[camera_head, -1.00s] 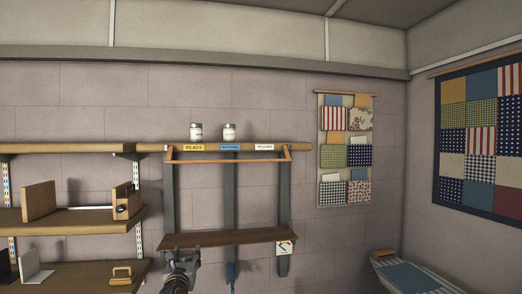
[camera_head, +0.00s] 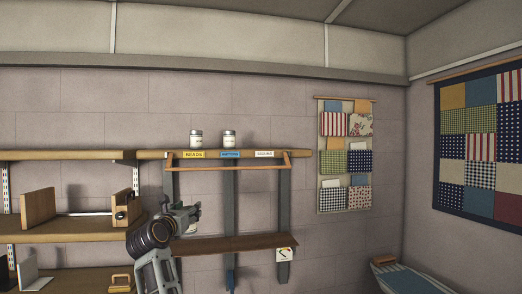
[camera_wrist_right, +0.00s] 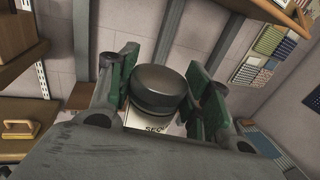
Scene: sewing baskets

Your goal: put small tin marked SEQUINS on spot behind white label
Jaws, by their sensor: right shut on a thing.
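The small tin shows in the right wrist view with a dark lid (camera_wrist_right: 158,88) and a pale label reading "SEQ", the rest cut off. My right gripper (camera_wrist_right: 160,78) is shut on it, with green-padded fingers on either side. In the head view the right gripper (camera_head: 189,214) is in front of the wall rack, below the top shelf and left of its middle; a bit of the tin (camera_head: 194,229) shows beneath it. The white label (camera_head: 264,154) is on the top shelf's front edge at right, and the shelf behind it is bare. My left gripper is not in view.
Two similar tins stand on the top shelf (camera_head: 300,152), one behind the yellow label (camera_head: 194,155), one behind the blue label (camera_head: 229,155). A thin wooden rail (camera_head: 228,168) runs below the labels. A lower brown shelf (camera_head: 235,243) is close to the gripper.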

